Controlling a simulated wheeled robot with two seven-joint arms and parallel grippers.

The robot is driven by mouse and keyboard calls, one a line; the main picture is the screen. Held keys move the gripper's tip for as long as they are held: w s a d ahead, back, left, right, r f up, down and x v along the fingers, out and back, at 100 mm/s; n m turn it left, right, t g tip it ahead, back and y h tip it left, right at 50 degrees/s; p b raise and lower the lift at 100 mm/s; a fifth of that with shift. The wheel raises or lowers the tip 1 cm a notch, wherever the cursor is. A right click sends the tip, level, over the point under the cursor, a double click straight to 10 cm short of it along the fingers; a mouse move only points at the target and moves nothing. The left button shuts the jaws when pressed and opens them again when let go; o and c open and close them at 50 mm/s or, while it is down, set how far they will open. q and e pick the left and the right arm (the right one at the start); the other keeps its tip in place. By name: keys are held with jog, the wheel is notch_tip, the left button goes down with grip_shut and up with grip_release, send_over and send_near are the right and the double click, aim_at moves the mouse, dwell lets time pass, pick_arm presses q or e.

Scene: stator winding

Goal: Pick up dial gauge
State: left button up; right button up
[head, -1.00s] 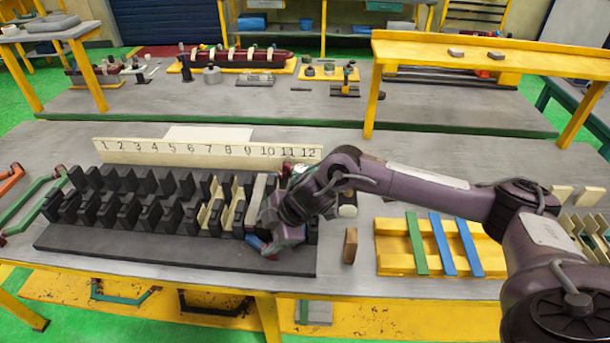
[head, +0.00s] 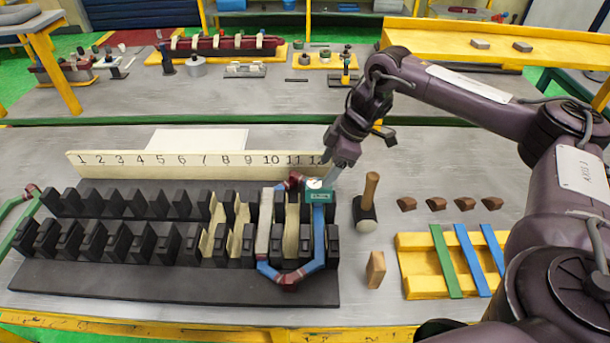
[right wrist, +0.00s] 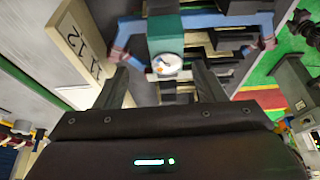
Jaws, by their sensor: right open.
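The dial gauge, with a white round face and a teal body (head: 320,196), sits at the back of slot 12 on the black stator block (head: 130,257), over one leg of the blue coil (head: 319,237). Its face also shows in the right wrist view (right wrist: 166,65). My right gripper (head: 335,177) is just above and behind the gauge, pointing down. In the right wrist view its two fingers (right wrist: 160,85) are apart, with the dial face showing between them. I cannot tell whether they touch it. My left gripper is not in view.
The numbered board (head: 190,163) stands behind the block. A mallet (head: 367,205), a wooden block (head: 376,269), several brown wedges (head: 436,204) and a yellow tray (head: 418,285) with coloured strips lie to the right. The table behind the mallet is clear.

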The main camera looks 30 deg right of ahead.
aim_at(320, 185)
jog(key=shift+f, duration=0.15)
jog(key=f, duration=0.1)
jog(key=a+f+p, duration=0.1)
jog(key=p, duration=0.1)
jog(key=shift+s+a+f, duration=0.25)
jog(key=shift+s+f, duration=0.15)
jog(key=x, duration=0.1)
jog(key=p+x, duration=0.1)
jog(key=x, duration=0.1)
jog(key=shift+w+d, duration=0.1)
jog(key=shift+w, duration=0.1)
jog(key=shift+w+f, duration=0.15)
jog(key=shift+f, duration=0.25)
jog(key=shift+r, duration=0.1)
jog(key=c, duration=1.1)
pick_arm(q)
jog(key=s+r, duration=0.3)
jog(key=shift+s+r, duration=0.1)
